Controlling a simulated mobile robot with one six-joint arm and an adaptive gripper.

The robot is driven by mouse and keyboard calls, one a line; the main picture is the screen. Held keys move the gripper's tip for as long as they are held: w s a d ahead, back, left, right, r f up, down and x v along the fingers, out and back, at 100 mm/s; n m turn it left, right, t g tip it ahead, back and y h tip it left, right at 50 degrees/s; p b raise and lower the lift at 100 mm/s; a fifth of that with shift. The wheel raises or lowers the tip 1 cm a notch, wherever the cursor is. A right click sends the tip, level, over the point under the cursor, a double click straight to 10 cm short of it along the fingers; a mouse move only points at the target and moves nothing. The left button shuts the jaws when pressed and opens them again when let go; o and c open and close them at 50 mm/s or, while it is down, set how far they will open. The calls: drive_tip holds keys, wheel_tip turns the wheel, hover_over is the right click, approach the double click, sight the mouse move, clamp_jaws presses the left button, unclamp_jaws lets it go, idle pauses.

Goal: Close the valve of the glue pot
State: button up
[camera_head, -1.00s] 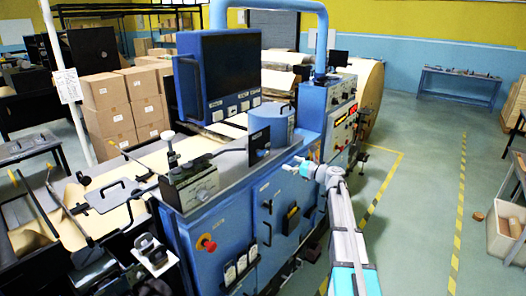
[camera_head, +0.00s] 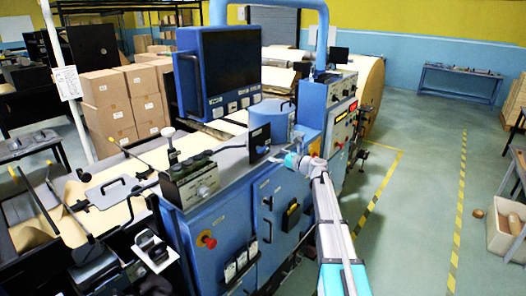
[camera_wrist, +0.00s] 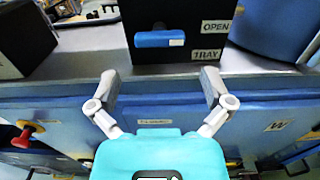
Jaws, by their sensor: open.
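The glue pot (camera_head: 268,122) is a blue cylinder on top of the blue machine; its curved side seems to show at the upper right of the wrist view (camera_wrist: 275,25). A black plate (camera_head: 259,143) stands in front of it. In the wrist view, a blue horizontal handle (camera_wrist: 160,39), apparently the valve, sits on the plate (camera_wrist: 190,58), with an "OPEN" label at its right. My gripper (camera_wrist: 159,80) is open and empty, its fingers spread wide below the handle and not touching it. In the head view, my gripper (camera_head: 291,159) is just right of the plate.
The machine's metal top edge (camera_wrist: 75,68) runs under the plate. A dark box (camera_wrist: 24,40) stands left of it. A red knob (camera_wrist: 24,133) projects from the blue front at the lower left.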

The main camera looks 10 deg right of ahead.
sight(265, 150)
drive_tip(key=shift+x, duration=3.55)
drive_tip(key=c, duration=0.9)
drive_tip(key=shift+o, duration=0.2)
